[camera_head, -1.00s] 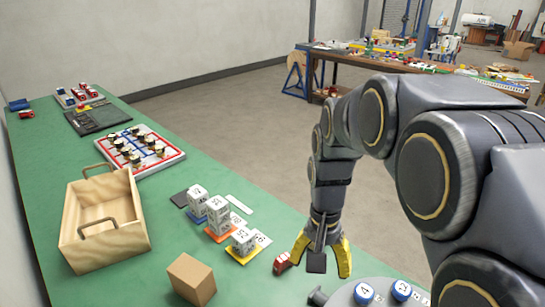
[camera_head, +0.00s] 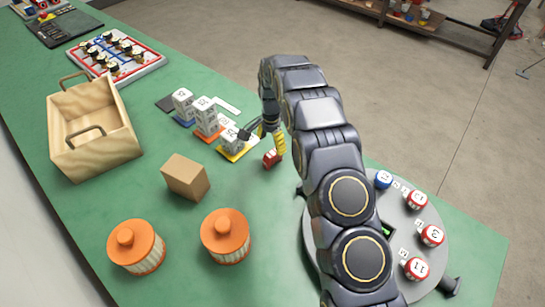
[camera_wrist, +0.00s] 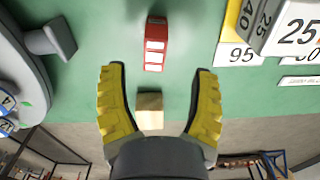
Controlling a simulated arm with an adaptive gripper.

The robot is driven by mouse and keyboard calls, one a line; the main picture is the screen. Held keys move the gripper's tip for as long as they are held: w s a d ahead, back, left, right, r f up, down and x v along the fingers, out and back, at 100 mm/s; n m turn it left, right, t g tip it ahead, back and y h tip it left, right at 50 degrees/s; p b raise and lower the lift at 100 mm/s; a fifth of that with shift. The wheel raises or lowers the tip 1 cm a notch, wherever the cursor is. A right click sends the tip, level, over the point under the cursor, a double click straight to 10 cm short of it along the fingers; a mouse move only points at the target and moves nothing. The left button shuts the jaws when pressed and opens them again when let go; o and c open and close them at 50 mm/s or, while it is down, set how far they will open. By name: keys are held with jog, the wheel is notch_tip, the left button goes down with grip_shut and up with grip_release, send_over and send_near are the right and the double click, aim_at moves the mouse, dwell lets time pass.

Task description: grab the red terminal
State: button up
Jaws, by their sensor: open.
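The red terminal (camera_head: 271,158) is a small red block on the green table, between the number-block stacks and the grey round stand. In the wrist view the red terminal (camera_wrist: 155,45) shows white panels on its face and lies ahead of the fingertips, roughly centred. My gripper (camera_head: 268,141) is just beside it, partly hidden by my arm. In the wrist view my gripper (camera_wrist: 159,70) has its yellow fingers wide apart, with the terminal beyond them and not gripped. A small wooden block (camera_wrist: 149,110) shows between the fingers; I cannot tell how near it is.
Number-block stacks (camera_head: 207,118) stand close to the left of my gripper. The round stand (camera_head: 405,288) with numbered knobs is at the right. A cardboard box (camera_head: 185,178), orange-lidded jars (camera_head: 226,237) and a wooden crate (camera_head: 92,140) stand to the left.

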aim_at(273, 152)
jog(key=f, duration=0.6)
jog(key=shift+s+d+f, duration=0.2)
jog(key=shift+d+f, duration=0.1)
jog(key=shift+f, duration=0.1)
grip_shut()
